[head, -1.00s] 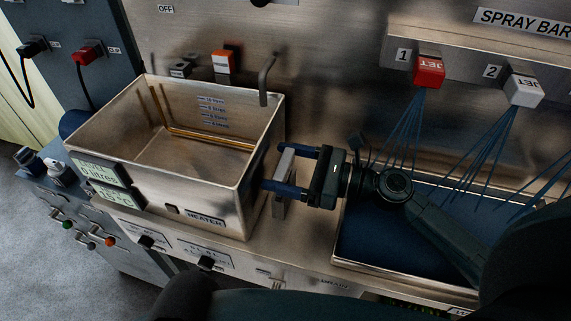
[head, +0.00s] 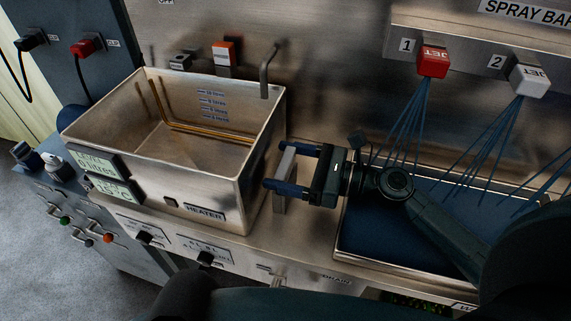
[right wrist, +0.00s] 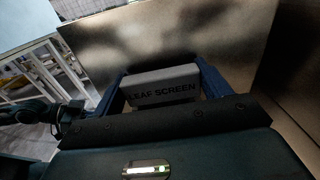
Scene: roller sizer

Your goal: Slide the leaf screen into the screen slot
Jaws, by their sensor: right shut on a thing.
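The leaf screen (right wrist: 162,86) is a grey block-like piece with a "LEAF SCREEN" label in the right wrist view. In the head view the leaf screen (head: 285,176) shows as a narrow grey upright piece just right of the heater tank. My right gripper (head: 281,168) is shut on it, with one blue finger on each side. The wrist view shows the same grip (right wrist: 161,88). The screen's lower part is hard to make out. I cannot make out the screen slot in either view. My left gripper is not in view.
The open metal heater tank (head: 215,180) stands left of my right gripper, close by. A bent pipe (head: 265,75) rises at its back right corner. A blue-floored tray (head: 425,270) lies under my right arm, with red jet 1 (head: 433,61) and white jet 2 (head: 529,80) spraying into it.

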